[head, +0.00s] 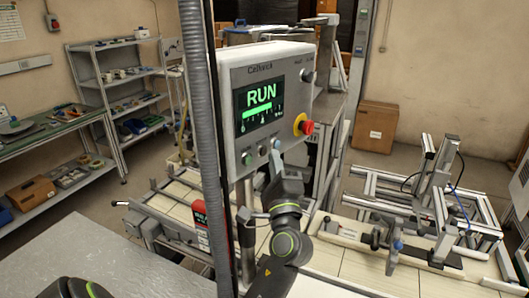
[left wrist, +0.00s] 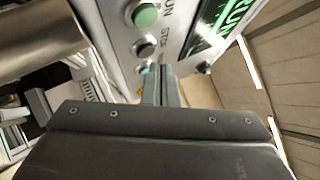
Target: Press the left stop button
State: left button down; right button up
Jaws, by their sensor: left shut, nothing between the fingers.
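The control panel (head: 270,80) is a light grey box with a lit screen reading RUN. Along its lower edge are a green button (head: 247,158), a dark button (head: 262,151) and a pale one (head: 276,144). In the left wrist view the green button (left wrist: 145,15) is at the top, and the dark button (left wrist: 142,47) is beside the STOP lettering. My left gripper (head: 274,157) is shut and empty, close to the panel's lower edge. Its fingers (left wrist: 160,78) point towards the button row; contact cannot be told. My right gripper is not in view.
A red emergency knob (head: 307,127) sticks out at the panel's lower right. A grey ribbed hose (head: 201,130) runs down the panel's left side. Metal rails (head: 400,185) and a light work surface (head: 360,265) lie to the right. Shelves (head: 115,80) stand behind left.

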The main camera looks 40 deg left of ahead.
pick_arm(q)
jog(key=shift+a, duration=0.4)
jog(key=shift+a, duration=0.3)
dwell(0.7)
jog(key=shift+d, duration=0.8)
